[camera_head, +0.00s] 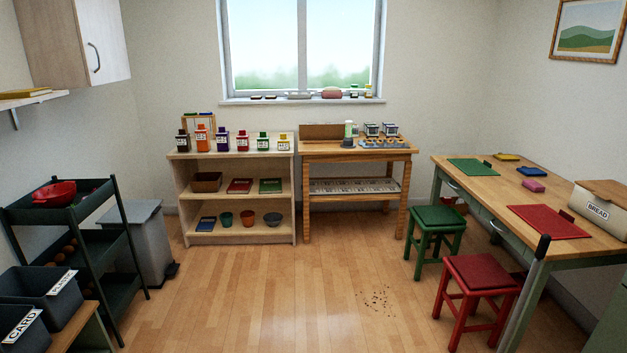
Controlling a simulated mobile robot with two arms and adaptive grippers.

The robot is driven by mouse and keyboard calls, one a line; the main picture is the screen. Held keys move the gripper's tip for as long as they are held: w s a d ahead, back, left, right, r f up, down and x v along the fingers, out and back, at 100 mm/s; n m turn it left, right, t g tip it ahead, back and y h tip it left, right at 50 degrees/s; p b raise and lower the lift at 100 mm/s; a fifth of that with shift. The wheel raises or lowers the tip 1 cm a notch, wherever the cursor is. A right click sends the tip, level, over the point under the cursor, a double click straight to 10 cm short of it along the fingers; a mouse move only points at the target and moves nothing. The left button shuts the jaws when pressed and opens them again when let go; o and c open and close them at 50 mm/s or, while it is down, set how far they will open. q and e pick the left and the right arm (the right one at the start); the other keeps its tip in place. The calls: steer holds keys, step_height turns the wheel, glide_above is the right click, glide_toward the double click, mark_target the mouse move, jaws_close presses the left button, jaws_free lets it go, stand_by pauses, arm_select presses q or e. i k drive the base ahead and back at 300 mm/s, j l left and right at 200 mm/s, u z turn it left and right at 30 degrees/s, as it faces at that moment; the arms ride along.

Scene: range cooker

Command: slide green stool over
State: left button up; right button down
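The green stool (438,217) stands upright on the wooden floor in the camera_head view, right of centre. It is in front of the right end of the small wooden table and beside the left edge of the long table. A red stool (480,272) stands nearer to me and slightly to its right, with a small gap between them. Neither of my grippers shows in this view, so nothing is seen touching the green stool.
The long table (455,165) fills the right side. A broom-like dark handle (541,250) leans at its near corner. Dark crumbs (376,298) lie on the floor left of the red stool. The middle floor (270,290) is otherwise clear. A grey bin (143,240) stands left.

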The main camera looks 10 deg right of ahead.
mark_target(440, 218)
steer(key=i, duration=1.95)
steer(key=i+z, duration=0.1)
steer(key=i, duration=0.85)
steer(key=i+j+z, duration=0.1)
steer(key=i, duration=0.8)
steer(key=j, duration=0.1)
